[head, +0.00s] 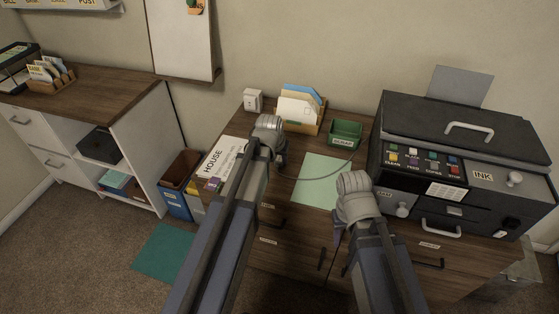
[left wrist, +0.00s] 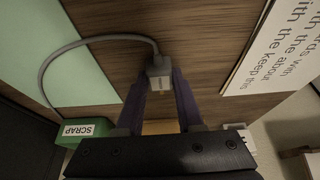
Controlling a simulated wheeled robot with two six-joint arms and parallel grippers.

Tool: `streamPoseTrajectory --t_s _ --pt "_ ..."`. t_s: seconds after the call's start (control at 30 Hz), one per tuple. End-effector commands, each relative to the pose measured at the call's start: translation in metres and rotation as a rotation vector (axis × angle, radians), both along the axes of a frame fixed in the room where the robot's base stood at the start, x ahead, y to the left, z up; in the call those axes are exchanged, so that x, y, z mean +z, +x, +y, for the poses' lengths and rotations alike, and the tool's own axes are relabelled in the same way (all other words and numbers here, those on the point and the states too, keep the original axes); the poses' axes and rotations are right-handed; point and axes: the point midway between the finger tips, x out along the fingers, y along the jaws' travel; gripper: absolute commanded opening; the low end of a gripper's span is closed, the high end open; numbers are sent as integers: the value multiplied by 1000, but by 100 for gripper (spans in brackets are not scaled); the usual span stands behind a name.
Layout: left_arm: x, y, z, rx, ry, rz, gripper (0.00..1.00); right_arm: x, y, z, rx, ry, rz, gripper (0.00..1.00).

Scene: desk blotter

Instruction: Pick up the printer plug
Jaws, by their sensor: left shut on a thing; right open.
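The printer plug (left wrist: 158,70) is a small light-grey block with a grey cable (left wrist: 88,42) curving away from it. In the left wrist view it sits between the two purple fingertips of my left gripper (left wrist: 160,84), which is shut on it. The desk's wood lies behind it; I cannot tell if the plug touches the desk. In the head view my left gripper (head: 280,160) is over the desk beside the HOUSE sheet, and my arm hides the plug. The cable (head: 315,178) runs right across the green blotter (head: 318,172). My right gripper (head: 338,238) is open at the desk's front.
The black printer (head: 455,150) stands on the right. A green SCRAP tray (head: 345,134), an envelope holder (head: 300,112) and a white box (head: 252,101) line the back. The HOUSE sheet (head: 222,158) lies left. Some blotter surface is bare.

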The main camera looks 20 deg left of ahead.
Motion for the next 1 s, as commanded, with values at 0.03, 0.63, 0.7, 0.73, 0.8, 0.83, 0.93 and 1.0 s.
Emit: streamPoseTrajectory --t_s 0.03,0.63,0.7,0.73,0.8,0.83,0.93,1.0 --pt "0 0 0 0 0 0 0 0 0 0 0 0 0 50" --pt "62 0 0 0 0 0 0 62 0 0 0 0 0 50" --pt "74 0 0 0 0 0 0 74 0 0 0 0 0 50" --pt "78 0 0 0 0 0 0 78 0 0 0 0 0 50" --pt "88 0 0 0 0 0 0 88 0 0 -1 0 0 50" --pt "91 0 0 0 0 0 0 91 0 0 -1 0 0 50" --pt "99 0 0 0 0 0 0 99 0 0 -1 0 0 50" --pt "101 0 0 0 0 0 0 101 0 0 -1 0 0 50"
